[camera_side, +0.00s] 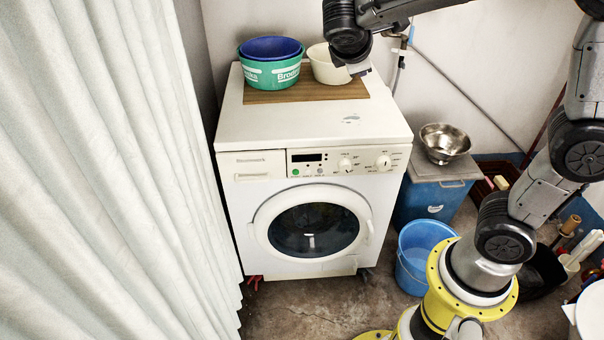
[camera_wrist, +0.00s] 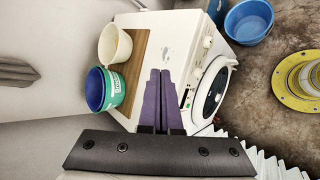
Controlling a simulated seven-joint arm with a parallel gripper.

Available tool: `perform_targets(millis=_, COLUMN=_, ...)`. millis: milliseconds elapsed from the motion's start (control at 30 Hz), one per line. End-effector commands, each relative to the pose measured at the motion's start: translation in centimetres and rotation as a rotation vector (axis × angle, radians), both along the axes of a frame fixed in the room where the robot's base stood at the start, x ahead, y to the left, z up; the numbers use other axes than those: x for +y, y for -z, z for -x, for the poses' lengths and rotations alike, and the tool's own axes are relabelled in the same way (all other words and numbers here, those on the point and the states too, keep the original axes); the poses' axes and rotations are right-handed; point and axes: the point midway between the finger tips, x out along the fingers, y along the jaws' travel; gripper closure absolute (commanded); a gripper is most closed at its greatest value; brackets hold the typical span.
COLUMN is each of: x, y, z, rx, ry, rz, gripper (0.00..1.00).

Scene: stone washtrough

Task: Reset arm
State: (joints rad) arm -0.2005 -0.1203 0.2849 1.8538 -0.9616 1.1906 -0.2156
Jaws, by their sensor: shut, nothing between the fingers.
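My gripper (camera_side: 359,69) is in the air above the back of the washing machine (camera_side: 260,122), at the right of the cream bowl (camera_side: 318,58) in the side view. In the wrist view its two purple fingers (camera_wrist: 160,73) lie side by side, shut and empty. The washing machine's white top (camera_wrist: 180,35) lies beyond the fingertips there. In the side view the fingers are small and partly hidden by the wrist.
A green tub (camera_side: 270,76) with a blue tub (camera_side: 271,46) nested in it stands beside the cream bowl on a wooden board (camera_side: 300,93). A steel bowl (camera_side: 445,138) sits on a blue bin (camera_side: 433,200). A white curtain (camera_side: 100,170) hangs at left.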

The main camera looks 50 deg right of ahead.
Motion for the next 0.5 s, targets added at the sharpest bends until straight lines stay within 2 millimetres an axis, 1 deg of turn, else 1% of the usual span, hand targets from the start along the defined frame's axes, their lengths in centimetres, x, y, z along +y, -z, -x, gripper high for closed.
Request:
perform_targets(millis=33, x=-0.6, y=-0.8, z=2.6, rx=-0.055, ry=0.05, rz=-0.076, gripper=1.0)
perform_targets(millis=67, x=-0.7, y=-1.0, z=4.0, rx=-0.083, ry=0.075, rz=-0.12, gripper=1.0)
perform_targets(millis=100, x=-0.6, y=-1.2, z=5.8, rx=-0.122, ry=0.111, rz=-0.183, gripper=1.0)
perform_targets(millis=167, x=-0.4, y=-1.2, z=8.5, rx=-0.183, ry=0.161, rz=-0.277, gripper=1.0)
perform_targets(millis=200, x=-0.1, y=-1.0, z=10.2, rx=-0.221, ry=0.193, rz=-0.342, gripper=1.0)
perform_targets(millis=300, x=1.4, y=-0.3, z=14.1, rx=-0.324, ry=0.272, rz=-0.511, gripper=1.0)
perform_targets(millis=367, x=2.6, y=0.4, z=16.1, rx=-0.383, ry=0.317, rz=-0.616, gripper=1.0)
perform_targets(millis=400, x=3.5, y=1.0, z=17.2, rx=-0.418, ry=0.344, rz=-0.686, gripper=1.0)
perform_targets(millis=500, x=6.0, y=2.5, z=19.2, rx=-0.479, ry=0.41, rz=-0.85, gripper=1.0)
